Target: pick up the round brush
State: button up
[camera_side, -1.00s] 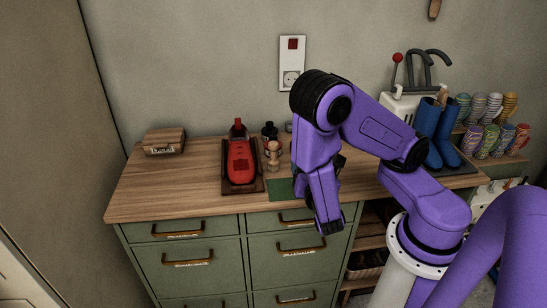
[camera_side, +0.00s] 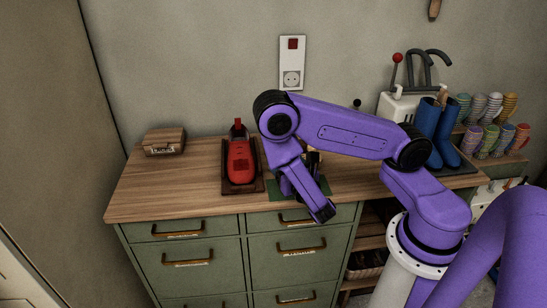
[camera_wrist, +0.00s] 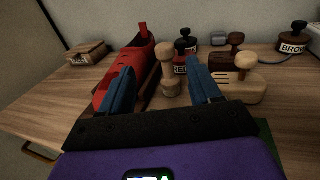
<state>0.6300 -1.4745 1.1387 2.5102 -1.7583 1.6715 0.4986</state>
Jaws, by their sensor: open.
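In the wrist view an upright wooden piece with a round knob top, waisted neck and wider foot, which looks like the round brush (camera_wrist: 168,72), stands on the bench. My gripper (camera_wrist: 160,68) is open, its two blue fingers on either side of the piece in the picture. The piece appears beyond the fingers, and I see no contact. In the side view my arm hides this piece, and the fingertips are not clear there.
A red shoe (camera_side: 240,162) on a dark stand is close left. A bottle labelled RED (camera_wrist: 182,60) is behind; a knobbed wooden block (camera_wrist: 240,84) is to the right. A lidded wooden box (camera_side: 163,141) is far left. Bench (camera_side: 190,187) is clear at front left.

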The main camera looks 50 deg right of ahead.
jog(key=x, duration=0.6)
jog(key=w+d, duration=0.1)
jog(key=w, duration=0.1)
jog(key=w+d, duration=0.1)
jog(key=shift+d+f, duration=0.25)
jog(key=shift+d, duration=0.05)
jog(key=shift+w+d, duration=0.25)
jog(key=shift+w, duration=0.3)
jog(key=c, duration=1)
